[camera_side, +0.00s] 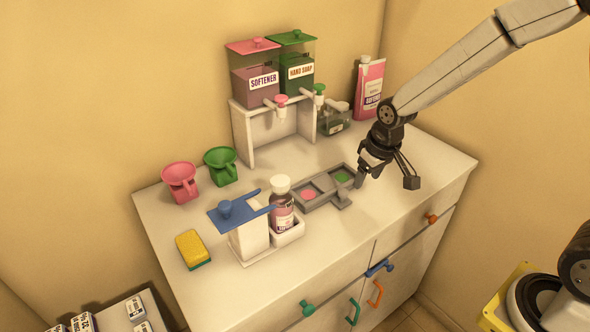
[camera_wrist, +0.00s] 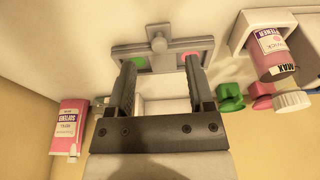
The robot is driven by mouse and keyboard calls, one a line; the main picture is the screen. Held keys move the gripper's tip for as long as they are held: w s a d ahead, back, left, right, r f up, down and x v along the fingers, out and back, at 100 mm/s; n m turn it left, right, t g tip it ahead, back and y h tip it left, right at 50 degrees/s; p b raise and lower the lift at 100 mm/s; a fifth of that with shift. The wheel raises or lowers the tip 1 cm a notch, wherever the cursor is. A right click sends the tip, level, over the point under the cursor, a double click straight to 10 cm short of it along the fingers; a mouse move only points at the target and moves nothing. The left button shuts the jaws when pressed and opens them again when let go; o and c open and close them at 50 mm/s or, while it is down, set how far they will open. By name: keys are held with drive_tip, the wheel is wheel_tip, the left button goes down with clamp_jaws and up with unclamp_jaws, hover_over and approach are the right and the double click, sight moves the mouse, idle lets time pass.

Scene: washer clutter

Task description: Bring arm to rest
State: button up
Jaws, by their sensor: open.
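My gripper (camera_side: 386,178) is open and empty, above the right part of the white counter (camera_side: 400,215). In the side view it is just right of a grey two-part tray (camera_side: 328,198). The tray has a pink patch (camera_side: 308,194) in one compartment and a green patch (camera_side: 342,176) in the other. In the wrist view both fingers of my gripper (camera_wrist: 161,68) stand apart with nothing between them, and the tray (camera_wrist: 158,45) shows beyond their tips.
A dispenser stand (camera_side: 247,138) holds softener and hand soap tanks at the back. A pink carton (camera_side: 369,88) stands behind my gripper. The counter's front right is clear.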

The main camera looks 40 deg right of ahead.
drive_tip(key=s, duration=1.2)
drive_tip(key=shift+a+r, duration=0.2)
drive_tip(key=shift+a, duration=0.15)
